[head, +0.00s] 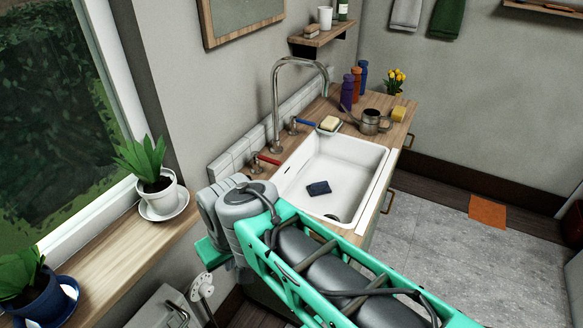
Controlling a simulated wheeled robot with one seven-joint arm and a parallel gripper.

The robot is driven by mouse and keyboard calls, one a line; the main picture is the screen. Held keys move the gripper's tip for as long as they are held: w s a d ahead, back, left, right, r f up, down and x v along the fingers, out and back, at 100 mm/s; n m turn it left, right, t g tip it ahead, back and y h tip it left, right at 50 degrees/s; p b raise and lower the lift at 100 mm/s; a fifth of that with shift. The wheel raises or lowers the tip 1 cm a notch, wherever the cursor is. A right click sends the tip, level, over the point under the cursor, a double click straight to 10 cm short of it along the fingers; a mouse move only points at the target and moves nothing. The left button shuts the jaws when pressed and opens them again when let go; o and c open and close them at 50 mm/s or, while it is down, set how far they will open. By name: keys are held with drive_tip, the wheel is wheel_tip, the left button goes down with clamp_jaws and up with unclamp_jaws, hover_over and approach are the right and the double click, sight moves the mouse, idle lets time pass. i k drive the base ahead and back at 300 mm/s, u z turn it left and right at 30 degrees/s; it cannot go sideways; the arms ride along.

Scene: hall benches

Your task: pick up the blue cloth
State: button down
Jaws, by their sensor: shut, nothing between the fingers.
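A small dark blue folded piece (318,188), which looks like the blue cloth, lies on the floor of the white sink (382,190). It lies near the drain, with bare white basin around it. My green and grey arm crosses the lower part of the head view, in front of the near side of the sink. My gripper is not visible in this view. Nothing covers the blue piece.
A tall metal tap (276,100) arches over the sink's back edge. A soap dish (328,125), metal watering can (371,122), yellow sponge (398,114) and bottles (347,92) crowd the far counter. A potted plant (155,190) stands on the left sill.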

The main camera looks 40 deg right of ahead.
sight(322, 188)
drive_tip(key=z, duration=1.35)
